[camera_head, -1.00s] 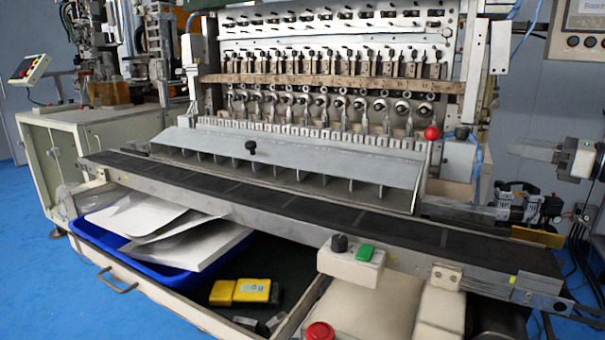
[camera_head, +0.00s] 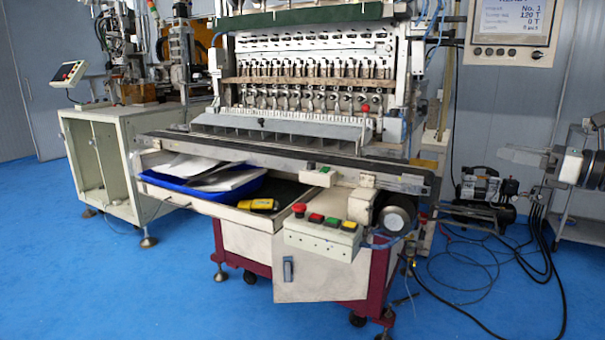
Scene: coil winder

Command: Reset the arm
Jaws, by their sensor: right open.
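The coil winder (camera_head: 300,95) stands in the middle of the view, with a row of winding heads above a slanted metal plate and a dark belt. My right gripper (camera_head: 512,155) is at the right edge, pointing left. It is open, with nothing seen in it. It is well to the right of the winder and apart from it in the picture. My left gripper is out of view.
An open drawer holds a blue bin (camera_head: 200,186) with white sheets and a yellow item (camera_head: 262,204). A button box (camera_head: 322,239) juts out in front. A white cabinet (camera_head: 105,165) stands left, a compressor (camera_head: 482,190) and cables right. Blue floor (camera_head: 170,310) is clear in front.

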